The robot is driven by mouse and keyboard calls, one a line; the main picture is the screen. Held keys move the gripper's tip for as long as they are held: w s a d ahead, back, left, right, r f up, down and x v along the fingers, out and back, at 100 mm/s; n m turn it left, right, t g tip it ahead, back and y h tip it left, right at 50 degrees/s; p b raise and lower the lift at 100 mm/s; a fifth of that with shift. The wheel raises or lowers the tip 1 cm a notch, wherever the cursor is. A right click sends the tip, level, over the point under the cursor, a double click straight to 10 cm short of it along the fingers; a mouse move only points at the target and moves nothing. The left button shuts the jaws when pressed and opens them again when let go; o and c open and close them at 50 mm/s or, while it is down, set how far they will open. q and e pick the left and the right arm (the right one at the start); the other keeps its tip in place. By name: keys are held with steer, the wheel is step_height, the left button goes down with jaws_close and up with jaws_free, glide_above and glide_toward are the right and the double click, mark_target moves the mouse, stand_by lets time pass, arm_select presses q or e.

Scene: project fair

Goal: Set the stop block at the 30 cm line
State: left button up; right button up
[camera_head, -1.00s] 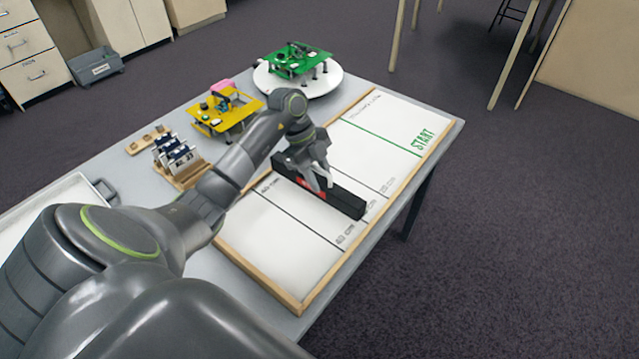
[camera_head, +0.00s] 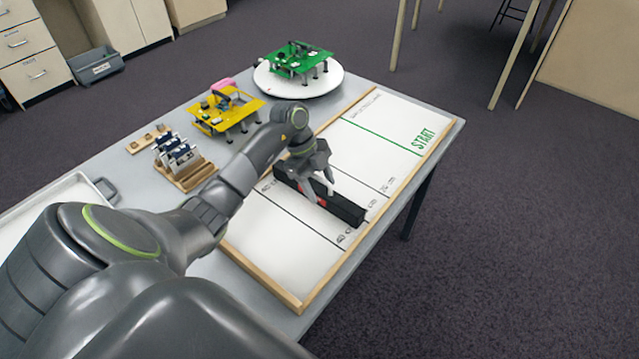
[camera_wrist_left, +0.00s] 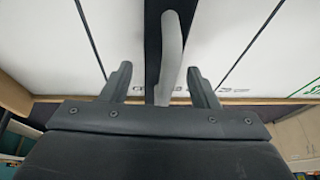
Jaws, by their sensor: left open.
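The stop block (camera_head: 345,207), a long black bar with a red patch, lies across the white track board (camera_head: 285,250), between the 40 cm line (camera_head: 300,222) and the 20 cm line. A label ending in "cm" shows beside its near end; its number and the 30 cm line cannot be made out. My left gripper (camera_head: 318,196) is open above the middle of the block. In the left wrist view, the gripper (camera_wrist_left: 160,85) has its fingers apart, with the block's grey curved handle (camera_wrist_left: 172,50) showing between them. Contact cannot be told. My right gripper is out of view.
The board has a raised wooden rim (camera_head: 265,279) and a green START line (camera_head: 385,138). A green model on a white turntable (camera_head: 330,88), a yellow model (camera_head: 228,110), a wooden rack (camera_head: 188,178) and a white tray (camera_head: 60,200) stand left of it.

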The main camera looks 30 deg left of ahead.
arm_select(q)
steer(key=b+v, duration=0.1)
steer(key=v, duration=1.1)
steer(key=shift+r, duration=0.2)
steer(key=shift+f, duration=0.1)
